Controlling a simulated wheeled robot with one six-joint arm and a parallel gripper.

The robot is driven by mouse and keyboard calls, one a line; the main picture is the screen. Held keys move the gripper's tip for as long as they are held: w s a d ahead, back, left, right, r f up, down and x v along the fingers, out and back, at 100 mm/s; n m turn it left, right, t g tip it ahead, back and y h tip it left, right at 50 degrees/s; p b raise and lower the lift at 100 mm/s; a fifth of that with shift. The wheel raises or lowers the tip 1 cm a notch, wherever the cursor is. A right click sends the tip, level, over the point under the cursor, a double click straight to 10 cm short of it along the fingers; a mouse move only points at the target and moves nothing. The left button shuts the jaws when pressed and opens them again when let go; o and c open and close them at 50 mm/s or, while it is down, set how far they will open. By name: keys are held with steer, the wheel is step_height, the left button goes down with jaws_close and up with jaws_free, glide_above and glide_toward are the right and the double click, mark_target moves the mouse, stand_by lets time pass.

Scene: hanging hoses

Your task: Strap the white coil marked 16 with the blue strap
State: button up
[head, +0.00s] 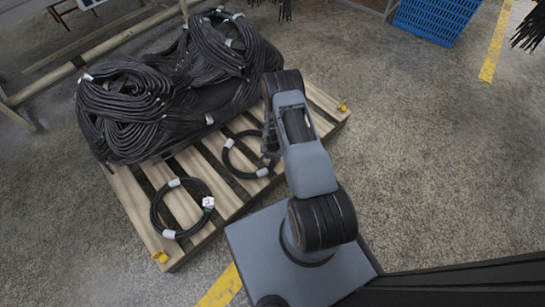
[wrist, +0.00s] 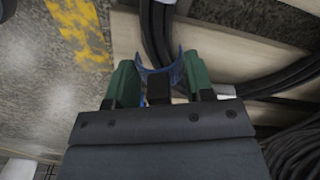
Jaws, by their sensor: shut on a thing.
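My gripper (wrist: 161,82) has two green fingers and is shut on the blue strap (wrist: 160,69). The strap is a curved U shape with its open side facing a black hose coil (wrist: 152,30). The strap overlaps the coil's edge in the wrist view; I cannot tell whether they touch. In the head view my gripper (head: 269,142) is low over the right small coil (head: 229,161), partly hiding it. This coil is black with white bands. A second black coil (head: 155,208) with white bands and a white-green tag lies to its left. I cannot read a 16 on either.
The coils lie on a slatted wooden pallet (head: 128,190). A large heap of black hoses (head: 170,85) covers its back. A metal rail (head: 110,42) stands at the back left. A blue crate (head: 437,18) is at the top right. The floor at right is clear.

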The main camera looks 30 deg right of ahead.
steer(key=shift+f+b, duration=0.3)
steer(key=shift+f+b, duration=0.75)
steer(key=shift+f, duration=0.05)
steer(key=shift+f+b, duration=0.55)
steer(key=shift+f, duration=0.1)
stand_by(0.6)
steer(key=o, duration=1)
step_height(320, 180, up, 14)
steer(key=p, duration=0.5)
steer(key=shift+p, duration=0.35)
